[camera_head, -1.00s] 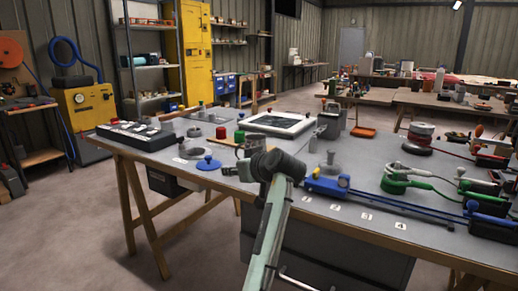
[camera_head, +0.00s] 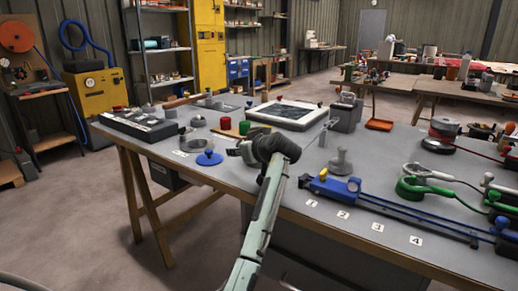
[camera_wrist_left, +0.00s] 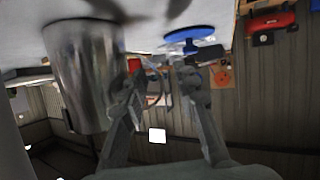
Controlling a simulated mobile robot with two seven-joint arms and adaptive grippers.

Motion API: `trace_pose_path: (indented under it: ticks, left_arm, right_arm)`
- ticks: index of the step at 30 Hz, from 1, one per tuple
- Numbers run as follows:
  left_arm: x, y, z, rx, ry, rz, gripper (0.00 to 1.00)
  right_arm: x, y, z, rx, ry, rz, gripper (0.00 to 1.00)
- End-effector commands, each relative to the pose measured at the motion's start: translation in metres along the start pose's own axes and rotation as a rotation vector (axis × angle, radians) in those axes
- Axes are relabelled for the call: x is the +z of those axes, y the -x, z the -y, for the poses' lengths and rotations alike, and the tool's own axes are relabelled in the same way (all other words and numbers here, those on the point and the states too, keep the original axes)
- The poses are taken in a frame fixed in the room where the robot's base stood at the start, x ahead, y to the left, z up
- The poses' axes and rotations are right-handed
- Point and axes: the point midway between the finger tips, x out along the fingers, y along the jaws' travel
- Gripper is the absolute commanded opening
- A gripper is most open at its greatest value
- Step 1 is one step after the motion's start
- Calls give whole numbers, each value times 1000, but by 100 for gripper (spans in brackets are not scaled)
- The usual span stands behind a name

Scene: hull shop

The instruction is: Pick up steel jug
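The steel jug appears to be the large shiny metal cylinder (camera_wrist_left: 82,75) on the left of the left wrist view, where the scene hangs upside down. In the head view I cannot make it out clearly; my left wrist may hide it. My left gripper (camera_wrist_left: 160,73) has its two fingers apart, with nothing visible held between them. The cylinder stands beside the fingers, partly overlapped by the left one in the picture. In the head view my left gripper (camera_head: 240,150) is low over the worktable (camera_head: 225,172), near the blue knobbed disc (camera_head: 209,159). My right gripper is not in view.
A red cylinder (camera_head: 225,123) and a green cylinder (camera_head: 244,127) stand just behind my left gripper. A grey knobbed weight (camera_head: 340,163) and a blue-railed tool (camera_head: 385,205) lie to the right. A framed panel (camera_head: 285,114) lies farther back.

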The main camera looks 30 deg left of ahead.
Motion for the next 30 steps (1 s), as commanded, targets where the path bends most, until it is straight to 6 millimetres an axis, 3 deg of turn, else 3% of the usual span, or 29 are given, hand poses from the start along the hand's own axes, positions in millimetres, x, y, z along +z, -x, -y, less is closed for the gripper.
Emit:
trace_pose_path:
  ticks: [8,16,30]
  left_arm:
    - [0,-5,0,1,0,1,30]
    - [0,-5,0,1,0,1,0]
    - [0,-5,0,0,0,0,0]
  right_arm:
    - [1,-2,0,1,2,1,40]
    - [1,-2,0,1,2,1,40]
    - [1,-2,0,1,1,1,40]
